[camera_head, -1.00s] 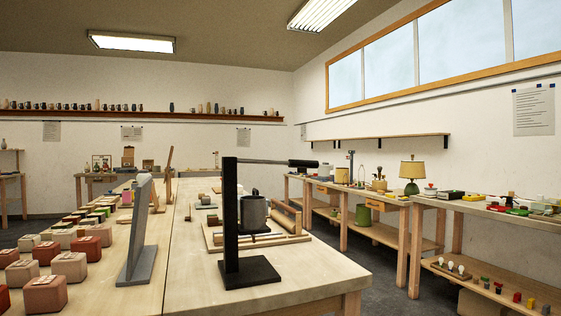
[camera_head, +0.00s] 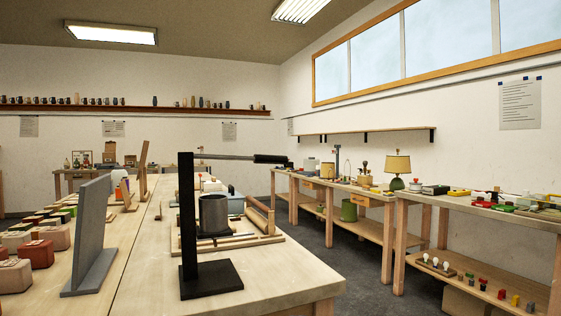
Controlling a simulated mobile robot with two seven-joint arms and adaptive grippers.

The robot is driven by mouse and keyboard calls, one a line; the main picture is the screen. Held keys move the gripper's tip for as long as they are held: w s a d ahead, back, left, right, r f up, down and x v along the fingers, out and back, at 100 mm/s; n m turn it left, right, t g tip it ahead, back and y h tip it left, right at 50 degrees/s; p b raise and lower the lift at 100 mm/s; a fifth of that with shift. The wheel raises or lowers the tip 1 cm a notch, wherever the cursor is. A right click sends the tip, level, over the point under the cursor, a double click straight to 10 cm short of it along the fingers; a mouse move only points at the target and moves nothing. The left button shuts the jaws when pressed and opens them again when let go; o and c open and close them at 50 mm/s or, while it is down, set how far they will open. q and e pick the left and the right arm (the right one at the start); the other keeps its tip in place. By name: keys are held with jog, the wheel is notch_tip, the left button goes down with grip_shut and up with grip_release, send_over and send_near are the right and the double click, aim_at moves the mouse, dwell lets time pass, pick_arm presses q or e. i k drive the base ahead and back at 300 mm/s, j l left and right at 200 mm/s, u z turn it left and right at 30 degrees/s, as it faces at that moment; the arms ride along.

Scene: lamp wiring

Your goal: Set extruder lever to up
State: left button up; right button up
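The extruder (camera_head: 188,215) stands near the front right corner of the wooden table. It has a black upright post on a flat black base and a grey cylinder (camera_head: 214,214) beside the post. Its lever (camera_head: 232,157) is a dark bar with a thick black grip (camera_head: 270,159) at its right end. The lever lies about level, near the top of the post, and points right. Neither of my grippers shows in the head view.
A grey upright panel (camera_head: 90,235) stands on the table left of the extruder, near several reddish blocks (camera_head: 38,253). Dark floor (camera_head: 345,262) is clear to the right, before the side benches (camera_head: 400,200).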

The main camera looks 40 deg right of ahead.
aim_at(269, 159)
jog(key=i+l, duration=0.1)
jog(key=l, duration=0.9)
jog(key=i+l, duration=0.15)
jog(key=l, duration=0.3)
